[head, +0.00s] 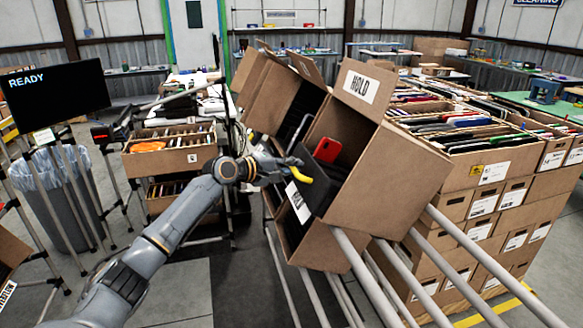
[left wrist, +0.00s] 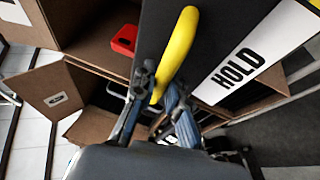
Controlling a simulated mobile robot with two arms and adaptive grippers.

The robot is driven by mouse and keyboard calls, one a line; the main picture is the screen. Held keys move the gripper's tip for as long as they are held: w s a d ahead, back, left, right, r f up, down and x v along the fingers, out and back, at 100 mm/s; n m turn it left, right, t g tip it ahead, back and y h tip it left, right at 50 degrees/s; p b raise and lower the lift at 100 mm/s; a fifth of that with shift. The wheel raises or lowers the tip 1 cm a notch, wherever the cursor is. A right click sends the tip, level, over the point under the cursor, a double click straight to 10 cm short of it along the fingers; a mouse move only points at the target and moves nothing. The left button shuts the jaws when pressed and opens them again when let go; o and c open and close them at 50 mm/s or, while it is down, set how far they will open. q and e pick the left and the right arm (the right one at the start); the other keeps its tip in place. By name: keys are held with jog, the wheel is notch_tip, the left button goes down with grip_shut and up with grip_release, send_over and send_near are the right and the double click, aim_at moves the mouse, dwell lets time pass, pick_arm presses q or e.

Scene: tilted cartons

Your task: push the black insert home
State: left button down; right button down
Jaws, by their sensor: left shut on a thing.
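The black insert (head: 318,185) is a dark panel, tilted, at the mouth of a tilted brown carton (head: 388,180); how deep it sits is hard to tell. A curved yellow handle (head: 300,171) stands out at the insert's left side. My left gripper (head: 284,163) is shut on this handle. In the left wrist view the gripper's fingers (left wrist: 158,90) close around the lower part of the handle (left wrist: 182,45), with the dark insert (left wrist: 158,25) behind it. A red object (head: 327,149) lies in the carton beside the insert. My right gripper does not show.
More tilted cartons (head: 275,95) stand to the left, on grey rails (head: 375,285). Stacked full cartons (head: 480,170) are at right, a screen reading READY (head: 60,95) at left.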

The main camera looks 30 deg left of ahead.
aim_at(304, 172)
pick_arm(q)
jog(key=w+d+f, duration=0.2)
jog(key=shift+w+d, duration=0.15)
jog(key=shift+w, duration=0.15)
jog(key=shift+s, duration=0.1)
jog(key=c, duration=1.3)
grip_release()
jog(key=shift+d, duration=0.1)
jog(key=shift+c, duration=0.2)
jog(key=v, duration=1.1)
jog(key=shift+s+r, duration=0.2)
jog(key=shift+s, duration=0.1)
